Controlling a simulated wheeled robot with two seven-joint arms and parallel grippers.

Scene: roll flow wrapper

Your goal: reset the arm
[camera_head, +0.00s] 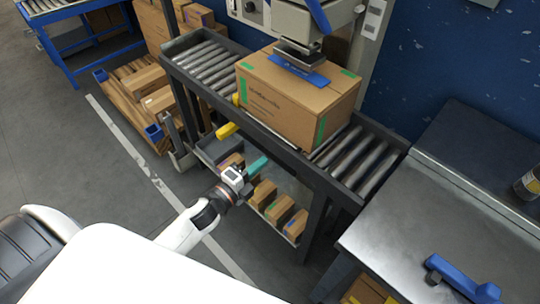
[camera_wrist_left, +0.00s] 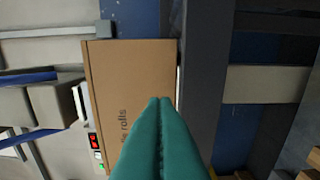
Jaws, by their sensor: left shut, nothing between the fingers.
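My left gripper (camera_head: 256,166) shows in the head view with its teal fingers together and nothing between them. It is in front of the roller conveyor, below the level of the rollers and apart from the large box. In the left wrist view the shut teal fingers (camera_wrist_left: 160,140) point toward the cardboard box (camera_wrist_left: 140,80), which shows printed text. In the head view this cardboard box (camera_head: 285,108) sits on the conveyor under a machine head with a blue plate (camera_head: 298,70). My right gripper is not in view.
The roller conveyor (camera_head: 380,165) runs across the middle, with small boxes (camera_head: 280,209) on a shelf beneath. A yellow part (camera_head: 227,130) sticks out by the conveyor frame. A metal table (camera_head: 400,235) with a blue tool (camera_head: 455,278) stands at right. Open floor (camera_head: 90,160) lies at left.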

